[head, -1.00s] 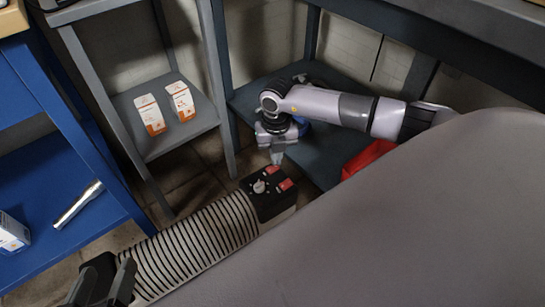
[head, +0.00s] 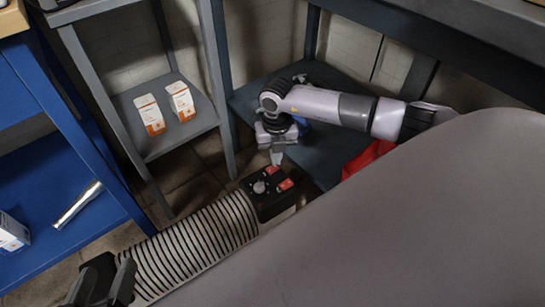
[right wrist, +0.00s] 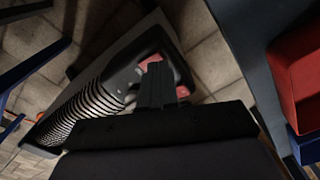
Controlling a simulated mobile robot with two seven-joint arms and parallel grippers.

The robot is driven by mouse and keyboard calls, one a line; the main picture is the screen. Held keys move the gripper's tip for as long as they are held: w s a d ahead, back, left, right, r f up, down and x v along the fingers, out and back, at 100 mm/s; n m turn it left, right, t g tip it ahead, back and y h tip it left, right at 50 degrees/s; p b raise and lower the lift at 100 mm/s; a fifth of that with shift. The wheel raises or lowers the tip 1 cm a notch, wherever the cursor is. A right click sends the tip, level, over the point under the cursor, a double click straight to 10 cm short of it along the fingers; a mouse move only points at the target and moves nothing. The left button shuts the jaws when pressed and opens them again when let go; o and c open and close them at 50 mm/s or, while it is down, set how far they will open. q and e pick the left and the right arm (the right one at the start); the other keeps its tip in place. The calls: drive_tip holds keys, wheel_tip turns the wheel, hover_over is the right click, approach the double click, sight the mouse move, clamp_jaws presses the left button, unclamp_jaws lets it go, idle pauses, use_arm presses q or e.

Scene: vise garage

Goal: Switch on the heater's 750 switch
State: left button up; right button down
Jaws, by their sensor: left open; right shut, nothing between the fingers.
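The heater (head: 195,245) is a long light body with dark grille slats, standing on the floor. Its black control panel (head: 257,203) at the right end carries a knob (head: 259,187) and two red switches, one farther back (head: 272,170) and one nearer (head: 285,185). Their labels are too small to read. My right gripper (head: 277,158) is shut and empty, pointing down just above the far red switch. In the right wrist view its fingers (right wrist: 156,82) lie over the panel between the red switches; contact cannot be told. My left gripper (head: 102,284) is open at the lower left, near the heater's other end.
A grey shelf (head: 190,135) with two orange-white boxes (head: 150,114) stands behind the heater. A blue shelf (head: 50,190) is at left. A dark workbench lower shelf (head: 325,155) and a red bin (head: 365,158) are close to my right arm.

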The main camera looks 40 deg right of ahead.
use_arm(q)
drive_tip(key=shift+f+b, duration=0.65)
drive_tip(key=shift+b, duration=0.05)
use_arm(e)
drive_tip(key=shift+f, duration=1)
drive_tip(key=shift+r+p, duration=0.45)
drive_tip(key=shift+p, duration=0.1)
wheel_tip(320, 180, up, 2)
drive_tip(key=shift+r+p, duration=0.1)
drive_tip(key=shift+p, duration=0.85)
wheel_tip(320, 180, up, 2)
drive_tip(key=shift+p, duration=0.95)
drive_tip(key=shift+r+p, duration=0.95)
drive_tip(key=shift+r, duration=0.1)
use_arm(q)
drive_tip(key=shift+s+a+r+g+y, duration=0.1)
drive_tip(key=shift+a+r+g+y, duration=0.15)
drive_tip(key=shift+r, duration=0.25)
drive_tip(key=shift+s+a+r+g+y, duration=0.1)
drive_tip(key=shift+r+g+y, duration=0.15)
drive_tip(key=shift+r, duration=0.25)
use_arm(e)
drive_tip(key=shift+f, duration=0.1)
